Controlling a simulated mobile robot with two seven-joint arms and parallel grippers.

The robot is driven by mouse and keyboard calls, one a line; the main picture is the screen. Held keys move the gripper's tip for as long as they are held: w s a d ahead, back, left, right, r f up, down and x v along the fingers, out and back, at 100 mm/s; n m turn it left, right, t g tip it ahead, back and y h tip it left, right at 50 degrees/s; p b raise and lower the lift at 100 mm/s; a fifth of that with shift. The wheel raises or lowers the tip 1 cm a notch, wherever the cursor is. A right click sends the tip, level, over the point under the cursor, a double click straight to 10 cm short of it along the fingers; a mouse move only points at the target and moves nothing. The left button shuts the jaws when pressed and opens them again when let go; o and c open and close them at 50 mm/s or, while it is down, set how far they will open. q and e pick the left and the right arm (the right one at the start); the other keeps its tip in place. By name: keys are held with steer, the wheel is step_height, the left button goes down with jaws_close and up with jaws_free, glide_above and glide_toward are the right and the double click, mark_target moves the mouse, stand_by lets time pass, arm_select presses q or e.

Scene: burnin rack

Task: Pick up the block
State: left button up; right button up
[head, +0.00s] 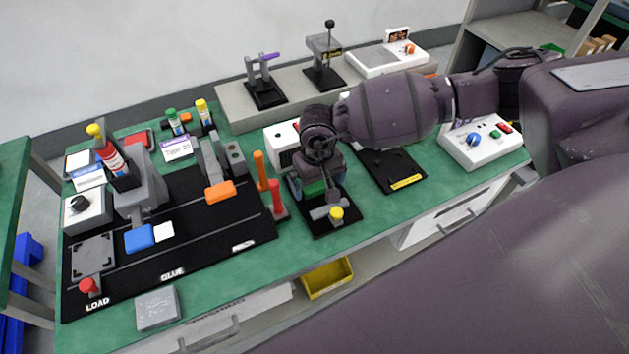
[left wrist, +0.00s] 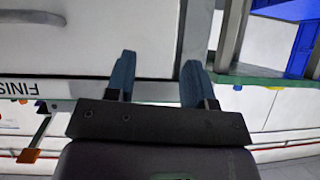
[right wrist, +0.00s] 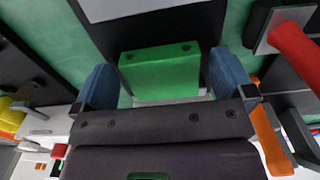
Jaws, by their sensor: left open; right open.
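A green block with two dark dots on its face shows in the right wrist view (right wrist: 160,72), and a bit of green shows under my right gripper in the head view (head: 316,187). My right gripper (right wrist: 162,84) is open, with one blue finger on each side of the green block. Gaps show between the fingers and the block. In the head view the right gripper hangs over a black fixture (head: 325,222) and hides most of the block. My left gripper (left wrist: 157,80) is open and empty; it is outside the head view.
A red-handled post (head: 277,198) and an orange-handled one (head: 260,170) stand close left of the right gripper. A black LOAD and GLUE board (head: 205,250) fills the left of the green bench. A grey slab (head: 157,308) lies at the front edge. A white control box (head: 480,143) is at right.

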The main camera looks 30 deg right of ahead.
steer(key=shift+f, duration=0.3)
steer(key=c, duration=0.9)
steer(key=shift+r, duration=0.15)
